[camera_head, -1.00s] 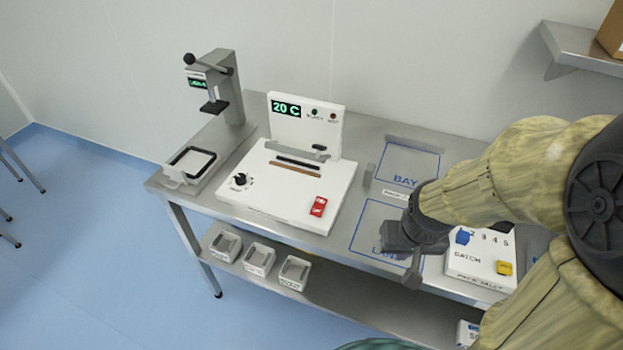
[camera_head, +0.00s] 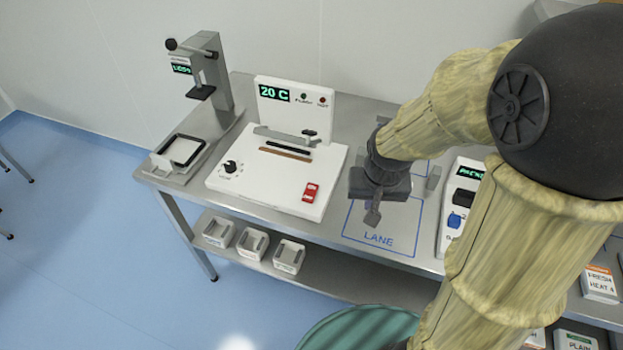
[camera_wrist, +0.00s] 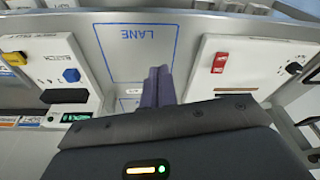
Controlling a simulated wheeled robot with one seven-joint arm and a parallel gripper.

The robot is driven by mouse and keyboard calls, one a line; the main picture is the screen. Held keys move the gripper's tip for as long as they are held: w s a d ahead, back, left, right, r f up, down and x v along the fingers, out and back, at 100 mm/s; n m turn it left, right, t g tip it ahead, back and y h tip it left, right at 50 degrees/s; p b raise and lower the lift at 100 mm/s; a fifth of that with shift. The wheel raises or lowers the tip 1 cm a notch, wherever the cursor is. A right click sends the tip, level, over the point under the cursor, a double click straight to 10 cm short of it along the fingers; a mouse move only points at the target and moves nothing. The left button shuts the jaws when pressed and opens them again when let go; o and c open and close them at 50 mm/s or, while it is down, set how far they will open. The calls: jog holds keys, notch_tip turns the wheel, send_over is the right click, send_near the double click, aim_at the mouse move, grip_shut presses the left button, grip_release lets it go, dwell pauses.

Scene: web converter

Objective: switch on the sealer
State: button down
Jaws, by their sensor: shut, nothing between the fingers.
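The sealer (camera_head: 245,184) is a white machine on the steel bench, left of my gripper. Its upright panel shows a green "20 C" display (camera_head: 274,93) and two small lamps marked with text. A red rocker switch (camera_head: 310,192) sits at its front right; it also shows in the wrist view (camera_wrist: 220,63). I cannot tell the switch's position. A black dial (camera_head: 231,167) is at its front left. My gripper (camera_head: 372,217) is shut and empty above the marked LANE area, to the right of the switch and apart from it. In the wrist view its fingers (camera_wrist: 158,84) are together.
A press (camera_head: 205,85) with a tray (camera_head: 182,150) stands at the bench's left end. The batch counter box (camera_head: 459,195) is right of the LANE area (camera_head: 392,238). Several small bins (camera_head: 252,242) sit on the lower shelf. A teal round object (camera_head: 357,328) is at the bottom.

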jog(key=w+a+r+m+p, duration=0.1)
jog(key=w+a+r+p, duration=0.1)
jog(key=w+a, duration=0.4)
jog(key=m+p, duration=0.2)
send_over(312, 188)
jog(key=s+a, duration=0.1)
jog(key=s, duration=0.3)
jog(key=shift+w+a+r+h, duration=0.1)
jog(key=shift+w+a+h, duration=0.1)
jog(key=shift+h, duration=0.2)
jog(key=shift+d, duration=0.1)
jog(key=p+x, duration=0.4)
jog(key=x, duration=1)
